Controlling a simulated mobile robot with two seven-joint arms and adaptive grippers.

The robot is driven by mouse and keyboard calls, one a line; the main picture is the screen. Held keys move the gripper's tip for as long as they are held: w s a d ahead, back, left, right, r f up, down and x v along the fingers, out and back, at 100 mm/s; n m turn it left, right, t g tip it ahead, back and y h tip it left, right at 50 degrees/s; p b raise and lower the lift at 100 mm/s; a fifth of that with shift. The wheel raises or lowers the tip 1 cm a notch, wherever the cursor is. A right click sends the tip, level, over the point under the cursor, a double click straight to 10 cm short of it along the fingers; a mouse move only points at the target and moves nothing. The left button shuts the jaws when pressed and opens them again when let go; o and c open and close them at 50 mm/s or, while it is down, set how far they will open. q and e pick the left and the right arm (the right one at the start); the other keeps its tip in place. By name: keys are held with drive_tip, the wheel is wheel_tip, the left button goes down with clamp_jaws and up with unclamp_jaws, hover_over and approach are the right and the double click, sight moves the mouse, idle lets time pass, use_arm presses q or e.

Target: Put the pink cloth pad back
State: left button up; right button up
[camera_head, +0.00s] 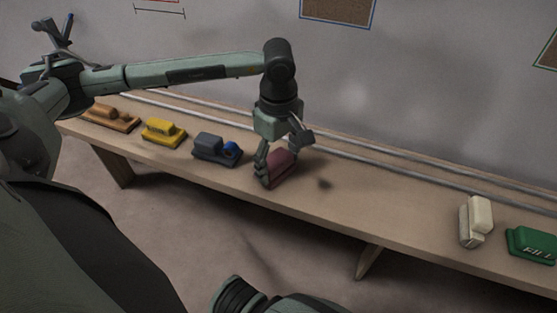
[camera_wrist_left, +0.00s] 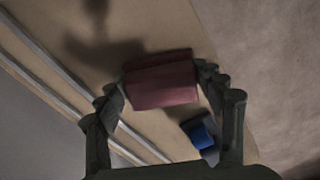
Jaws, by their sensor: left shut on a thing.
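The pink cloth pad (camera_head: 282,163) is a dull dark-pink block near the middle of the long wooden bench (camera_head: 340,207). My left gripper (camera_head: 277,160) comes down from above and is shut on it, with a finger on either side. In the left wrist view the pad (camera_wrist_left: 160,82) sits between the two fingertips of the left gripper (camera_wrist_left: 162,88). I cannot tell whether its underside touches the bench. My right gripper is not in view.
Left of the pad stand a grey-blue block with a blue part (camera_head: 213,148), a yellow block (camera_head: 163,132) and a brown one (camera_head: 109,117). A cream block (camera_head: 476,221) and a green lettered block (camera_head: 531,243) stand far right. Between is bare bench; rails run along its back.

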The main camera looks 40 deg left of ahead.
sight(279, 161)
use_arm(q)
drive_tip(key=o, duration=1.1)
drive_tip(key=shift+c, duration=0.2)
drive_tip(key=shift+r, duration=0.15)
wheel_tip(279, 161, up, 12)
